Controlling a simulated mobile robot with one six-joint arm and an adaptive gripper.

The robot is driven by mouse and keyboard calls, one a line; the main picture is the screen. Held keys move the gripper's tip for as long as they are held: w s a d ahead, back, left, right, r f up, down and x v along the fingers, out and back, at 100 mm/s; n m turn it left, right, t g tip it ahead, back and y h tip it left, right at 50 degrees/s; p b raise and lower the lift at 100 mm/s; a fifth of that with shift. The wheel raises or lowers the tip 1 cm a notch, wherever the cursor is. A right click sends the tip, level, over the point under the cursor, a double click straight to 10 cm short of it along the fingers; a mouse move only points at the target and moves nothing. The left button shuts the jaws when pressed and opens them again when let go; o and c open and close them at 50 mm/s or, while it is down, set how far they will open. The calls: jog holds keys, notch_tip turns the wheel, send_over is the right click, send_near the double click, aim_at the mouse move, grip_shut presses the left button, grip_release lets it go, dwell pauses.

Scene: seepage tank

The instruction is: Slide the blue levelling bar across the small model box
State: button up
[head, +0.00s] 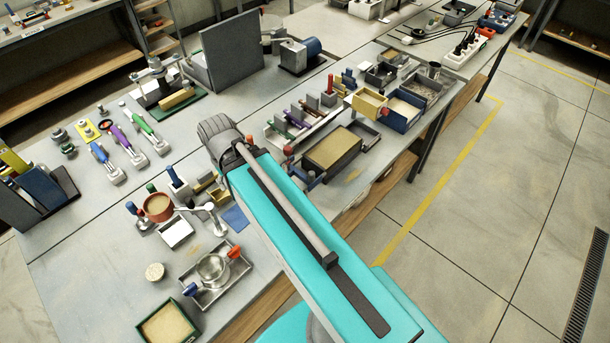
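Several sand-filled boxes stand on the workbench, and I cannot tell which is the small model box. They are a yellow-walled box (369,103), a blue-walled box (401,121), a wider dark-rimmed box (333,149) and a green-walled box (168,324) at the near edge. No blue levelling bar can be picked out for sure. Small blue-handled pieces stand near the boxes, one by the yellow box (348,78) and one beside the wider box (311,180). My teal arm crosses the middle and hides part of the bench.
Blue, purple and green handled tools (122,146) lie at the left. A metal bowl in a tray (213,270) and a red-brown sand pot (158,207) stand left of my arm. A grey upright panel (232,52) stands behind. The floor at right is open.

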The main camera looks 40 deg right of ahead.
notch_tip(320, 180, down, 3)
jog(key=shift+r+b, duration=0.1)
jog(key=shift+b, duration=1.05)
jog(key=shift+c, duration=0.6)
